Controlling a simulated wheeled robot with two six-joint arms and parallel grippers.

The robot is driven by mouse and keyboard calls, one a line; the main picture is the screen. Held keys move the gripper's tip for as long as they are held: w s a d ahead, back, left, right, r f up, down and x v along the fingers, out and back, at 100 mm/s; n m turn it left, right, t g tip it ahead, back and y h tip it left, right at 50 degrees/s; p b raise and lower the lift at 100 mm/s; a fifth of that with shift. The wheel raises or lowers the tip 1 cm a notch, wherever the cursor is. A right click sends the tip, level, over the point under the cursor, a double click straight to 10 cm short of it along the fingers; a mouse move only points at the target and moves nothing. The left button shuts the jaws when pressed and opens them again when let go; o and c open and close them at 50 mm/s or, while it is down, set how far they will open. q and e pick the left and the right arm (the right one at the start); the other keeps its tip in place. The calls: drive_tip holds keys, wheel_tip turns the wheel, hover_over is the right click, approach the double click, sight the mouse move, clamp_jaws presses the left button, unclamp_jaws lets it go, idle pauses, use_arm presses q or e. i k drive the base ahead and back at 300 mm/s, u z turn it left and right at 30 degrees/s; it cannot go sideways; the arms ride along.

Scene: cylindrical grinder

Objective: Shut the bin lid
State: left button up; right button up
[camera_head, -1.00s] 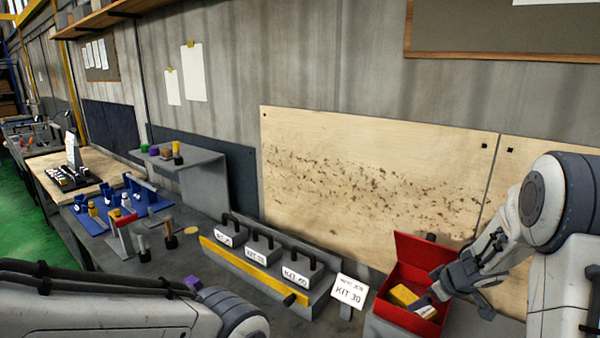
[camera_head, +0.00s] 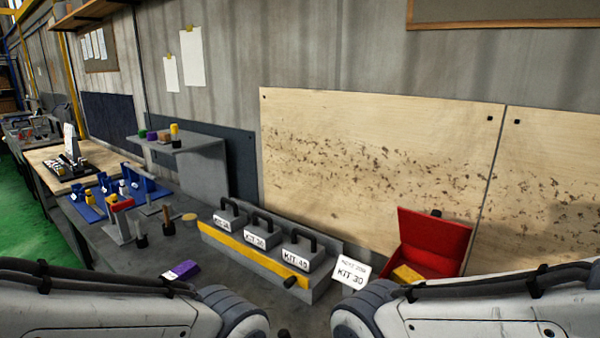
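The red bin (camera_head: 397,262) stands at the right, against the plywood panel. Its red lid (camera_head: 435,243) is open and leans up at the back. A yellow block (camera_head: 407,274) shows inside the bin. My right arm covers the bin's front and lower part. Both my forearms come in along the bottom edge, one from each side. Neither gripper is in view, so I cannot see their fingers or whether they hold anything.
A grey rack (camera_head: 318,287) with several handled kit boxes and a yellow front bar sits further left. A purple block (camera_head: 181,270) lies on the grey bench. A plywood panel (camera_head: 350,150) backs the bench.

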sight(432, 234)
drive_tip(key=z, duration=1.75)
drive_tip(key=i, duration=0.45)
drive_tip(key=u, duration=0.8)
